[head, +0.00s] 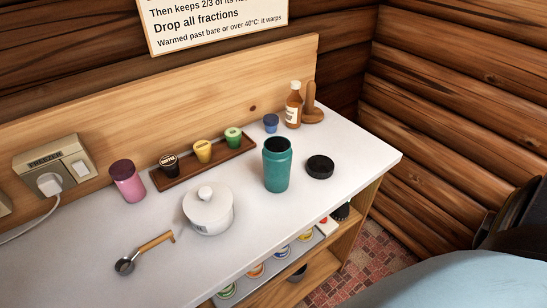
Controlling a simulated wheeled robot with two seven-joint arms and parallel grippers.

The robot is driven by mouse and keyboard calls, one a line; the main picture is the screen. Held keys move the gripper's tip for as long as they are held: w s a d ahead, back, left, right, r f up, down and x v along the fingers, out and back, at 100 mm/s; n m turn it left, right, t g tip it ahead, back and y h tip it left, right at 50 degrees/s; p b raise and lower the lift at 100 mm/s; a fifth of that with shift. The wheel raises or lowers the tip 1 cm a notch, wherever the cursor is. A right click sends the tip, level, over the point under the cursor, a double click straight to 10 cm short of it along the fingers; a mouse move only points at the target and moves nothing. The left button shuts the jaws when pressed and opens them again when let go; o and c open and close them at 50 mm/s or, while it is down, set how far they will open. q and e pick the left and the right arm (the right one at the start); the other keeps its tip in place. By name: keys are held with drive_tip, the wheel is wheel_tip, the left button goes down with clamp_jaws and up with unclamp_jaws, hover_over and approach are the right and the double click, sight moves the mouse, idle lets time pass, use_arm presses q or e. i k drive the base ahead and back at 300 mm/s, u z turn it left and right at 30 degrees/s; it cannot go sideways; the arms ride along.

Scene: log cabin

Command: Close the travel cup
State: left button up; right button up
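A teal travel cup (277,168) stands upright on the white counter, right of the middle. Its top is open and the inside looks dark. A round black lid (320,166) lies on the counter just right of the cup, apart from it. Neither of my grippers is in the head view.
A white lidded pot (208,212) stands left of the cup, with a ladle (143,254) farther left. A wooden tray (205,164) with small cups, a pink jar (127,182), a blue cup (271,123) and a brown bottle (293,106) stand behind. The counter's right end is clear.

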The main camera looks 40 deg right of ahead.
sight(277, 150)
drive_tip(key=k, duration=0.3)
drive_tip(key=z, duration=0.8)
drive_tip(key=i, duration=0.25)
drive_tip(key=z, duration=0.65)
